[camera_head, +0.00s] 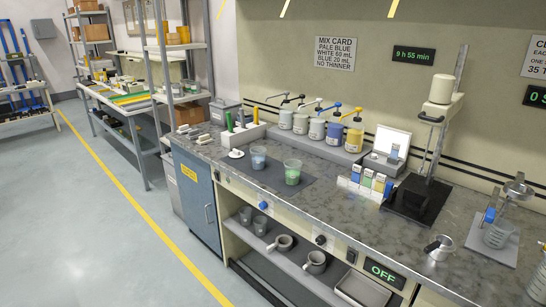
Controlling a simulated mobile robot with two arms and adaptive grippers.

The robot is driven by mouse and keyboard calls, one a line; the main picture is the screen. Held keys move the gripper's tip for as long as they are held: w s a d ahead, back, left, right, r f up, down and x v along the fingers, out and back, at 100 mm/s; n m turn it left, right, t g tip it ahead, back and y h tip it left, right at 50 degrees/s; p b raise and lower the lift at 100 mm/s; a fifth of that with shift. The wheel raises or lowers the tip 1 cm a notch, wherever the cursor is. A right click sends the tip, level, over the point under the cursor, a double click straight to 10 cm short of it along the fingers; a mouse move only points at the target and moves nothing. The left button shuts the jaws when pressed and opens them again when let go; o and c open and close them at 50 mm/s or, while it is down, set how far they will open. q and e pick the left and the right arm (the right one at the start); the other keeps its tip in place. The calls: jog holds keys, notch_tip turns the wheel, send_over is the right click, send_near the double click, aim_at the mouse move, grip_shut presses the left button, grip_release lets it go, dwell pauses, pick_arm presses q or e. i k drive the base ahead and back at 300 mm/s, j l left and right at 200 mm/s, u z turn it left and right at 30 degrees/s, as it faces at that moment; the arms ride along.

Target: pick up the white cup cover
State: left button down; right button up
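A small white round disc with a dark knob on top, which looks like the white cup cover (236,154), lies flat on the grey counter at the left edge of a dark mat (270,177). On the mat beside it stand a clear cup with pale blue contents (258,158) and a clear cup with green contents (292,173). Both cups look uncovered. Neither of my grippers shows in the head view.
Several paint pumps (318,128) stand along the back of the counter (335,205). A white rack with green and yellow items (243,133) is behind the cover. A black-based press stand (410,200) and a clamp device holding a clear cup (497,233) stand at right. Counter front-centre is clear.

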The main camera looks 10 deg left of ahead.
aim_at(235, 154)
jog(key=i+j, duration=0.4)
jog(key=i+j+z, duration=0.15)
jog(key=i+j, duration=0.25)
jog(key=j, duration=0.2)
